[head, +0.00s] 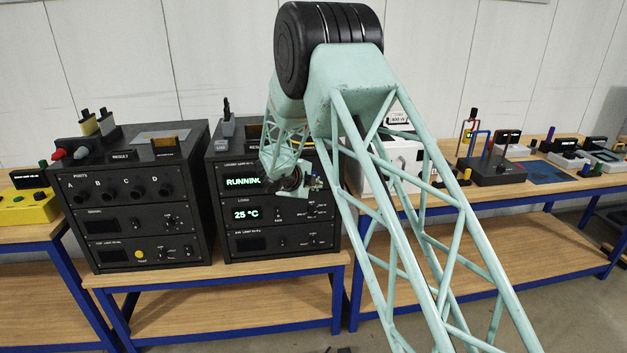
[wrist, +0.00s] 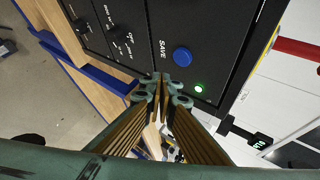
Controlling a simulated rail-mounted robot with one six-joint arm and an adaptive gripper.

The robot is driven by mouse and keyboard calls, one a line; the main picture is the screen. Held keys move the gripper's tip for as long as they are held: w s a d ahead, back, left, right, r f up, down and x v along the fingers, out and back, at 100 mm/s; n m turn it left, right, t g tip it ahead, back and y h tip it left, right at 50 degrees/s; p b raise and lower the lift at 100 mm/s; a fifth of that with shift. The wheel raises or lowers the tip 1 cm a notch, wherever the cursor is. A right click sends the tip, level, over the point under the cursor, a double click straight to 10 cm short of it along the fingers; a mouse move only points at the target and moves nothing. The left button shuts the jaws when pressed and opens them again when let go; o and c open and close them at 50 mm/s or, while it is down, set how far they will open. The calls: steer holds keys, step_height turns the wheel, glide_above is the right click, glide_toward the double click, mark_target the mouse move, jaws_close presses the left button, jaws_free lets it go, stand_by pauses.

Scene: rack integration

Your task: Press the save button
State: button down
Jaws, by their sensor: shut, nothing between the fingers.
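The save button (wrist: 182,56) is a round blue button on a black panel, beside the white word SAVE in the wrist view. My gripper (wrist: 161,84) is shut and empty, with its fingertips just below the button in that picture. The fingertips appear apart from the button, but the exact gap to the panel cannot be told. In the head view my gripper (head: 312,184) is at the right side of the black rack (head: 272,216) that reads RUNNING and 25 °C. My arm hides part of that rack, and the button cannot be made out there.
A lit green lamp (wrist: 198,88) sits close to the button. Another black rack (head: 138,200) with ports stands to the left. A white box (head: 402,160) stands to the right, partly behind my arm. A wooden bench with a blue frame (head: 225,300) carries the racks.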

steer(key=shift+s+d+b, duration=0.25)
steer(key=shift+s+b, duration=0.25)
steer(key=shift+s, duration=0.6)
steer(key=shift+r, duration=0.1)
